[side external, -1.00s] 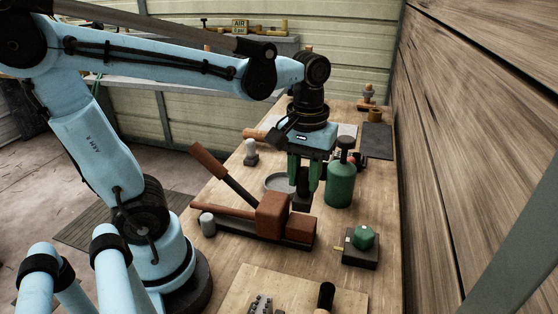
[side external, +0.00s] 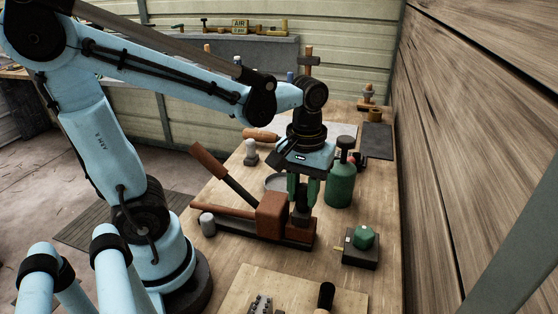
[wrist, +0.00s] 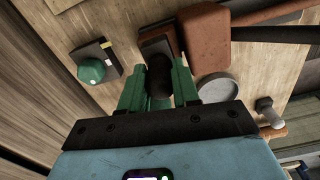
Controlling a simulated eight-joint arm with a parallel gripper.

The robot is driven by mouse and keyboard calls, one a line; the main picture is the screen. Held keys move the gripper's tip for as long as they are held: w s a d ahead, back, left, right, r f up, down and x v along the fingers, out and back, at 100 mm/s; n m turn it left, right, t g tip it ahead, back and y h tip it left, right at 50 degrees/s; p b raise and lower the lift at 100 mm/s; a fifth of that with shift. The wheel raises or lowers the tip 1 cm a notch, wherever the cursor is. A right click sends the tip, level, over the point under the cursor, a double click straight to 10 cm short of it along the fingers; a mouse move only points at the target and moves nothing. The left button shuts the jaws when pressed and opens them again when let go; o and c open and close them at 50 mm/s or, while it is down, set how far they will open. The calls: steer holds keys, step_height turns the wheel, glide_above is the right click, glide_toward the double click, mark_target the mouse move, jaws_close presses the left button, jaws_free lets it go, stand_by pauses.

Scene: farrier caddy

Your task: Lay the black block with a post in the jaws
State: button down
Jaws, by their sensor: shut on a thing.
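A vise-like tool has a large red-brown jaw (side external: 271,212), a smaller red-brown jaw (side external: 301,229) and two long handles (side external: 221,172) reaching left. Both jaws also show in the wrist view, the large one (wrist: 205,40) beside the small one (wrist: 158,38). My gripper (side external: 302,192), with green fingers, is shut on the post of the black block (side external: 301,216). The dark post (wrist: 160,78) stands between the fingers in the wrist view. The block is low at the gap between the jaws, roughly upright. Its underside is hidden, so I cannot tell whether it touches.
A green bottle (side external: 340,184) stands close right of my gripper. A black base with a green knob (side external: 364,237) sits to the front right. A grey dish (side external: 275,182) lies behind the large jaw. A pale board (side external: 250,285) lies at the front. The right bench edge is clear.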

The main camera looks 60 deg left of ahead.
steer(key=shift+f, duration=0.4)
steer(key=c, duration=0.8)
jaws_free()
steer(key=shift+o, duration=0.2)
step_height(320, 180, up, 12)
stand_by(0.4)
